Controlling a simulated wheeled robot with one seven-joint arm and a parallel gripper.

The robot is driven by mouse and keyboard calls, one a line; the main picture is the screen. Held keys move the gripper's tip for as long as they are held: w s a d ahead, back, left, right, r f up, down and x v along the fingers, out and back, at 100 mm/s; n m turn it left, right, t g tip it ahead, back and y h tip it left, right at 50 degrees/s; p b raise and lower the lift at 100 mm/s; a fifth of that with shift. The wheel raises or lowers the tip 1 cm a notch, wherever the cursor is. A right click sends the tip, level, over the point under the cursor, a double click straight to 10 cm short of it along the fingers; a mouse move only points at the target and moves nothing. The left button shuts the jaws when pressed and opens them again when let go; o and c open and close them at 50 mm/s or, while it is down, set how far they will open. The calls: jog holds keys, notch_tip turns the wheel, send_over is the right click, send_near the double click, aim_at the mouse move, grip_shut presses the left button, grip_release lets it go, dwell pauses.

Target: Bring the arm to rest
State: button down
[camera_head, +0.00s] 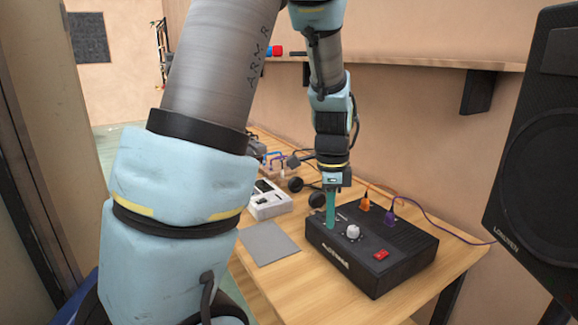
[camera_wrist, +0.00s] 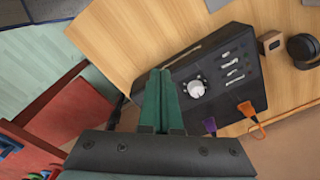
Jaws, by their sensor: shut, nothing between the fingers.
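My gripper (camera_head: 330,210) points down over the left back part of a black box (camera_head: 385,262) on the wooden table. Its green fingers are shut with nothing between them. In the wrist view the fingers of my gripper (camera_wrist: 162,100) show in front of the box (camera_wrist: 235,65), beside its white knob (camera_wrist: 197,88). I cannot tell whether the fingertips touch the box. My arm comes down from the top of the head view, and its large near links cover much of the left side.
Orange (camera_head: 364,204) and purple (camera_head: 390,216) plugs with cables stand in the box. A grey pad (camera_head: 268,243) and a white device (camera_head: 268,200) lie left of it. A large black speaker (camera_head: 540,140) stands at right. A shelf (camera_head: 430,64) runs along the wall.

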jog(key=s+a+n, duration=0.3)
jog(key=a+n, duration=0.6)
jog(key=s+a+n+t, duration=0.1)
jog(key=s+a+n, duration=0.2)
jog(key=a+n, duration=0.6)
jog(key=shift+r+n, duration=0.3)
jog(key=shift+r, duration=0.15)
